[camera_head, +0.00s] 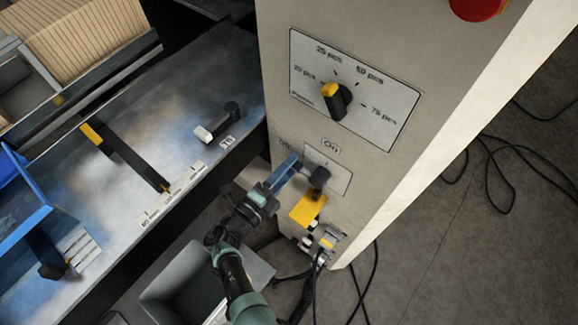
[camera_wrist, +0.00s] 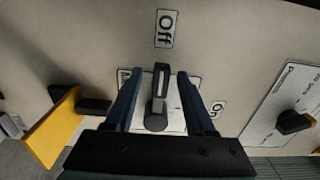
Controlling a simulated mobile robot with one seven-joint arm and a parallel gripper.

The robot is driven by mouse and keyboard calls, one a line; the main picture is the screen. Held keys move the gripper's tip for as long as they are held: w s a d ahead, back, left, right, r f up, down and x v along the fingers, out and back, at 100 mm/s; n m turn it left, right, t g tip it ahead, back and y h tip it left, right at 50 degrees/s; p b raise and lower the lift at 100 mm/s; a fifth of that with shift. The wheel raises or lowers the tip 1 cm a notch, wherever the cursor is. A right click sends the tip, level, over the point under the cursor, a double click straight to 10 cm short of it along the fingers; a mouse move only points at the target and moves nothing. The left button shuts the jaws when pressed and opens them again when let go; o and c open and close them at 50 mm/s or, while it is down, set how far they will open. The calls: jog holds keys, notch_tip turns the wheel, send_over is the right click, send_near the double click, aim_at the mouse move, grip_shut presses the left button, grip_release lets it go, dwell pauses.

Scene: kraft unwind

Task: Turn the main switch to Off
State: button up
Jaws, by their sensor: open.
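The main switch is a dark lever (camera_wrist: 157,97) on a pale plate on the machine's panel. In the wrist view its long part runs up the picture in line with the Off label (camera_wrist: 166,29). The On label (camera_wrist: 217,108) is to its right. My gripper (camera_wrist: 160,88) is open, with one blue finger on each side of the lever and visible gaps between. In the head view my gripper (camera_head: 287,172) is at the panel just left of the dark switch knob (camera_head: 319,177), and covers part of the plate; contact cannot be told there.
A yellow part (camera_head: 307,210) sticks out just below the switch. A dial with a yellow-marked knob (camera_head: 337,99) is above it, and a red button (camera_head: 477,6) is at the top. Cables (camera_head: 520,150) lie on the floor to the right. A metal bench (camera_head: 120,150) is at the left.

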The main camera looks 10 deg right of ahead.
jog(key=v, duration=1.3)
jog(key=shift+d+f, duration=0.1)
